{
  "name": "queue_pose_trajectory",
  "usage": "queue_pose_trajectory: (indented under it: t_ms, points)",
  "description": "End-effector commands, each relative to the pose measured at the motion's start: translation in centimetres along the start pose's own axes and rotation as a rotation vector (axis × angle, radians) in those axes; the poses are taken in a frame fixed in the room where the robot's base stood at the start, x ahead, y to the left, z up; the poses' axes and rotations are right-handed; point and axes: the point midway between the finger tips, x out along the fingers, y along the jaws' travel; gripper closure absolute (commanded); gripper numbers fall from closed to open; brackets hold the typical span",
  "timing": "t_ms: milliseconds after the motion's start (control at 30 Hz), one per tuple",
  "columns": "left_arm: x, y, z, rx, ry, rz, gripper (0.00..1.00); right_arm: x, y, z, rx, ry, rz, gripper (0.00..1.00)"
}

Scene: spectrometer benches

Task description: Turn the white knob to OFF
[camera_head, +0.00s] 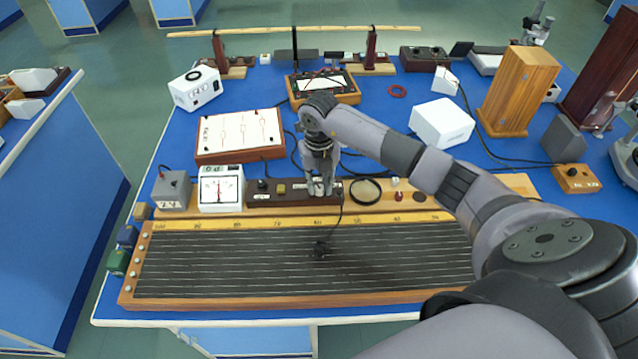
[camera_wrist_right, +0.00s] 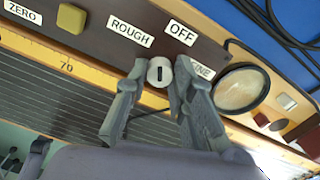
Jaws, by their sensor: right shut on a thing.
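The white knob (camera_wrist_right: 160,66) sits on a dark brown panel (camera_wrist_right: 95,28) in the right wrist view. It carries a short dark mark near its middle. Around it are the labels ROUGH (camera_wrist_right: 131,32), OFF (camera_wrist_right: 180,32) and FINE, the last partly covered by a finger. My right gripper (camera_wrist_right: 160,74) is shut on the knob, one finger on each side of it. In the head view my right gripper (camera_head: 321,187) reaches down to the panel and mostly hides the knob. I cannot tell which label the mark points to. My left gripper is not in view.
A magnifier lens (camera_head: 366,191) lies just right of the knob. A white meter (camera_head: 221,190) stands left of the panel. A long slotted board with wires (camera_head: 230,292) lies in front. Black cables (camera_head: 292,150) run behind, and a white box (camera_head: 441,122) stands at the right.

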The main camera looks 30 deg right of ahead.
Motion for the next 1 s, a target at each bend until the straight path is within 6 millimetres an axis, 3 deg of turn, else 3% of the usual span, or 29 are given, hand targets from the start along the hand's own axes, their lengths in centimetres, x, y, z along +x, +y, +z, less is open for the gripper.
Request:
queue_pose_trajectory:
  t_ms: [500, 1000]
  points:
    - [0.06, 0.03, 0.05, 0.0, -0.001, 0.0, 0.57, -0.14, -0.09, 0.13, 0.394, -0.005, 0.0, 1.0]
    - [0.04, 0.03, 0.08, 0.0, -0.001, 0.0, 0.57, -0.15, -0.09, 0.16, 0.502, -0.006, 0.001, 1.0]
